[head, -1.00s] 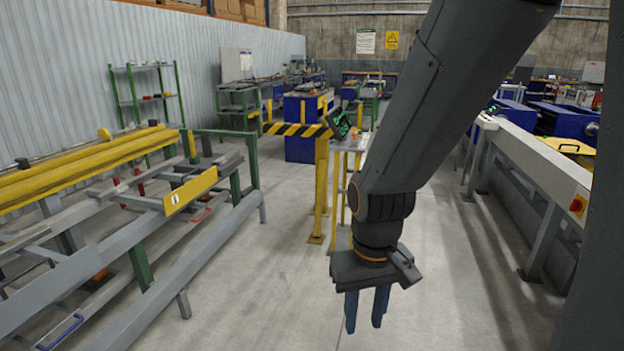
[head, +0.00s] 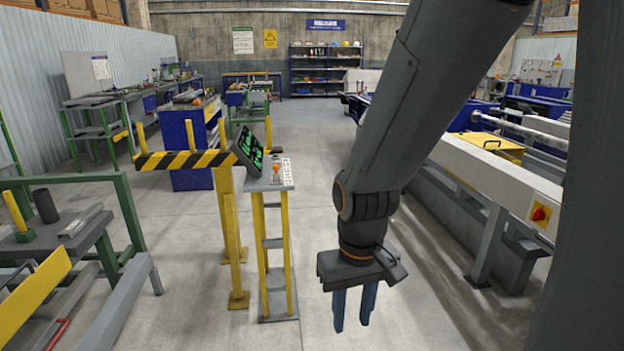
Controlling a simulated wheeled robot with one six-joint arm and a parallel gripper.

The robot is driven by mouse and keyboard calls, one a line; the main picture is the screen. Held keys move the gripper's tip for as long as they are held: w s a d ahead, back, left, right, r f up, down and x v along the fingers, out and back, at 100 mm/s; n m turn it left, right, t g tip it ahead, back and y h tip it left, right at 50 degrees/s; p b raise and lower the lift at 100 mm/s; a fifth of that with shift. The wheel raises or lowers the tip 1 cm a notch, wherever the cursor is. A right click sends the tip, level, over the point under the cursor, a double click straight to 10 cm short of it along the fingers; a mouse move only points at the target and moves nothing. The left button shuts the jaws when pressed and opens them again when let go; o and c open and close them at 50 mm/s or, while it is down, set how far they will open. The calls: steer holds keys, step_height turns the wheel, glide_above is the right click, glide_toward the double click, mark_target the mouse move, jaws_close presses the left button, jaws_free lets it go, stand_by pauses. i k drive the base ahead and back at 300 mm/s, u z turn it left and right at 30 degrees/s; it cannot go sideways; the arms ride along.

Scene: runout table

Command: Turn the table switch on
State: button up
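A red rotary switch on a yellow plate (head: 540,214) sits on the side of the long white beam at the right; the exact angle of its knob is too small to tell. My gripper (head: 353,328) hangs in front of me, pointing down, left of the switch and apart from it. Its two blue fingers have a gap between them and hold nothing. A narrow stand (head: 276,183) left of my gripper carries a tilted screen (head: 248,152) with green readouts and a small panel with an orange control (head: 277,170).
A yellow-and-black striped bar (head: 185,160) reaches left from a yellow post (head: 231,230) by the stand. The white beam (head: 480,175) runs along the right. The floor (head: 325,150) between is clear.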

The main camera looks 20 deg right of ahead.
mark_target(540, 214)
steer(key=z, duration=0.9)
steer(key=i, duration=1)
steer(key=z, duration=1)
steer(key=i, duration=0.25)
steer(key=z, duration=0.15)
